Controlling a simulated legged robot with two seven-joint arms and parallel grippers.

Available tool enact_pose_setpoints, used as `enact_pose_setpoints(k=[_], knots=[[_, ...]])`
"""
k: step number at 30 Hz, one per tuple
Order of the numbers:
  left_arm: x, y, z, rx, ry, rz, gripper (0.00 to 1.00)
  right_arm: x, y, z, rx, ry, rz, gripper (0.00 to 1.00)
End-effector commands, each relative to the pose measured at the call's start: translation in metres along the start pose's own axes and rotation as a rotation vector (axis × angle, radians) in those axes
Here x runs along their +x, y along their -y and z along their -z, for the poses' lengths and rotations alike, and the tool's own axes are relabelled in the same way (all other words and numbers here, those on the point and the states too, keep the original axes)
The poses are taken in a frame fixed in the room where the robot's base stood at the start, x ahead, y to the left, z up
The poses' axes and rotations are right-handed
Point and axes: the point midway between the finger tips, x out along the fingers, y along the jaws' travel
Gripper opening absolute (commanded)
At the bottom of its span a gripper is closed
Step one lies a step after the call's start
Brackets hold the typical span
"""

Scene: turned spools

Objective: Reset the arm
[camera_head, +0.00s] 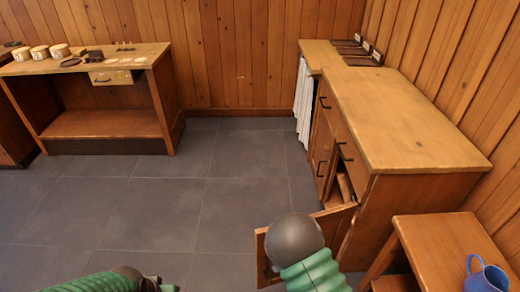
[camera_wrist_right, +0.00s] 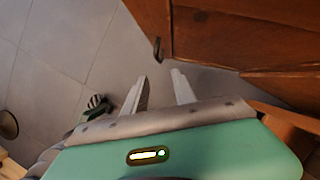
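My right gripper (camera_wrist_right: 160,92) shows in the right wrist view with its two pale fingers spread apart. Nothing is between them; grey floor tiles lie behind. A wooden cabinet door with a dark handle (camera_wrist_right: 158,48) is just beyond the fingertips, apart from them as far as I can tell. In the head view my right green arm (camera_head: 308,262) comes in at the bottom, in front of the open cabinet door (camera_head: 336,219), and its gripper is hidden. My left green arm (camera_head: 105,282) shows only at the bottom edge; its fingers are out of the picture.
A wooden cabinet (camera_head: 398,120) stands right, its door open and a drawer partly out. A small table (camera_head: 440,248) with a blue mug (camera_head: 486,276) is at the lower right. A workbench (camera_head: 110,124) with several small items stands far left. The middle floor (camera_head: 165,205) is clear.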

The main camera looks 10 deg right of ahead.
Motion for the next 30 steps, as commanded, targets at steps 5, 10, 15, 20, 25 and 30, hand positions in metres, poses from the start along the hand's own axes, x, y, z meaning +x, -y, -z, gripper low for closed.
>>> enact_pose_setpoints(k=[5,10,15,20,25,30], knots=[[0.0,0.0,0.0,0.0,0.0,0.0,0.36,-0.061,0.035,-0.024,0.762,0.136,0.13,0.32],[0.0,0.0,0.0,0.0,0.0,0.0,0.36,-0.148,0.048,0.0,1.913,0.287,0.204,0.32],[0.0,0.0,0.0,0.0,0.0,0.0,0.36,-0.205,0.021,0.039,2.76,0.355,0.224,0.32],[0.0,0.0,0.0,0.0,0.0,0.0,0.36,-0.241,-0.018,0.071,-2.848,-0.314,-0.219,0.32],[-0.043,0.0,0.01,0.0,0.001,0.0,0.36,-0.294,-0.042,0.069,-2.56,-0.258,-0.212,0.32],[-0.098,0.0,0.023,0.0,-0.001,0.0,0.36,-0.345,-0.042,0.047,-2.565,-0.259,-0.212,0.32]])
